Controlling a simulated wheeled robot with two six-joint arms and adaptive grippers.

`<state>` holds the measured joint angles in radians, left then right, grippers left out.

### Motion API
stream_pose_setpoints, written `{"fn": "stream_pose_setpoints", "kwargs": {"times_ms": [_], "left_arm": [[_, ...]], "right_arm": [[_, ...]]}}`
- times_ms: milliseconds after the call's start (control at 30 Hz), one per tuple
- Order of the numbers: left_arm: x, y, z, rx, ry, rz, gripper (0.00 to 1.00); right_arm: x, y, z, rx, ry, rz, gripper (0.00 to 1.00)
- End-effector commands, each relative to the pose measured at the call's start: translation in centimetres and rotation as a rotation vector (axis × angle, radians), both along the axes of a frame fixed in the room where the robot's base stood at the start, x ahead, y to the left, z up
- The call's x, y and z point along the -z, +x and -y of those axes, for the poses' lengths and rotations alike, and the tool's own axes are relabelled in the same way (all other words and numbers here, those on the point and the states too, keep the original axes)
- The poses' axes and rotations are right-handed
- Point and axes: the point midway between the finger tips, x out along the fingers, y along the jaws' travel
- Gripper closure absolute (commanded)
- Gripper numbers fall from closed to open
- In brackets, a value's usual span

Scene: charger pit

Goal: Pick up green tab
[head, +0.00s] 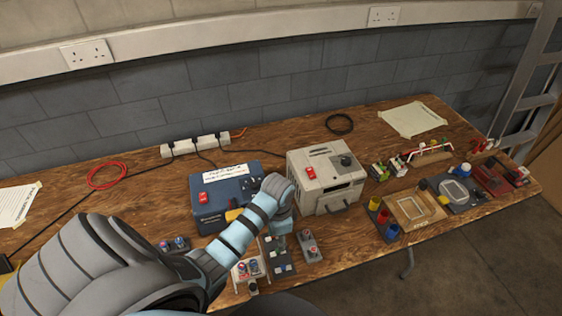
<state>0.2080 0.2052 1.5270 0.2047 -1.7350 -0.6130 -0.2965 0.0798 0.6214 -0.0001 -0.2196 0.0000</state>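My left arm reaches in from the lower left, over the front of the bench. Its end, with my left gripper (281,228), is bent down in front of the gap between the blue box and the cream box. The fingers are too small and too hidden by the arm to show whether they are open or hold anything. Small green pieces (378,169) show among the parts right of the cream box, well away from the gripper. I cannot tell whether one of them is the green tab. My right gripper is not in view.
The blue box (208,215) and cream box (318,160) with red switches stand mid-bench. Small blocks (309,246) lie near the front edge. Coloured cups (383,216), a wooden tray (405,222) and a rack (432,152) stand at the right. A red cable loop (107,167) lies left.

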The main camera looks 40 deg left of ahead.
Motion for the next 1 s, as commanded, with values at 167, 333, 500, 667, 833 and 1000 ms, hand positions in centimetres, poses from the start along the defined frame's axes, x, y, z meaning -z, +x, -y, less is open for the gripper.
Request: {"fn": "stream_pose_setpoints", "kwargs": {"times_ms": [167,333,500,667,833,1000], "left_arm": [[2.9,0.2,-0.1,0.000,0.002,-0.002,0.63],[6.2,-0.3,-0.4,0.000,0.001,-0.004,0.63],[7.9,-0.2,-0.2,0.004,0.001,-0.001,0.63],[7.7,-0.2,-0.3,0.003,0.001,-0.001,0.63],[7.7,-0.2,-0.3,0.003,0.001,-0.001,0.91],[7.7,-0.2,-0.3,0.003,0.001,0.000,0.98]], "right_arm": [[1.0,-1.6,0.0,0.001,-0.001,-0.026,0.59],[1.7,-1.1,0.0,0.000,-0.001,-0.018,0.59],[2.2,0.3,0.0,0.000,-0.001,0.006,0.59],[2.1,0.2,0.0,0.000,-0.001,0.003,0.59],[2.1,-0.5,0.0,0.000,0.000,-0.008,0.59],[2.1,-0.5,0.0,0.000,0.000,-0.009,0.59]]}}
